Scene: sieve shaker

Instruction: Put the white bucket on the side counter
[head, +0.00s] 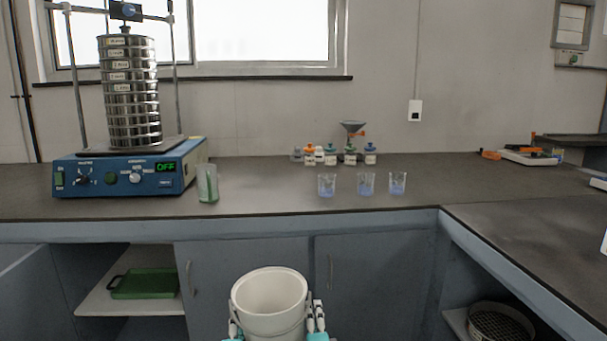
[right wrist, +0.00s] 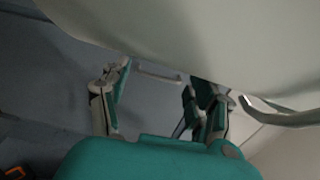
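The white bucket (head: 270,292) is upright at the bottom middle of the head view, in front of the cabinet doors. Its lower part is cut off by the frame. My right gripper (head: 316,312) is at its right side, fingers upward. In the right wrist view the fingers of the right gripper (right wrist: 162,95) stand apart, with the pale bucket wall (right wrist: 200,35) across the top; contact is unclear. My left gripper (head: 233,325) shows only partly at the bucket's left side, and its opening is hidden. The side counter (head: 540,230) is the dark top at the right.
The back counter (head: 265,195) holds a sieve shaker (head: 130,170), a green-filled beaker (head: 207,185), several small bottles and three blue-tinted beakers (head: 366,184). A green tray (head: 145,284) lies on the open shelf below. The near part of the side counter looks clear.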

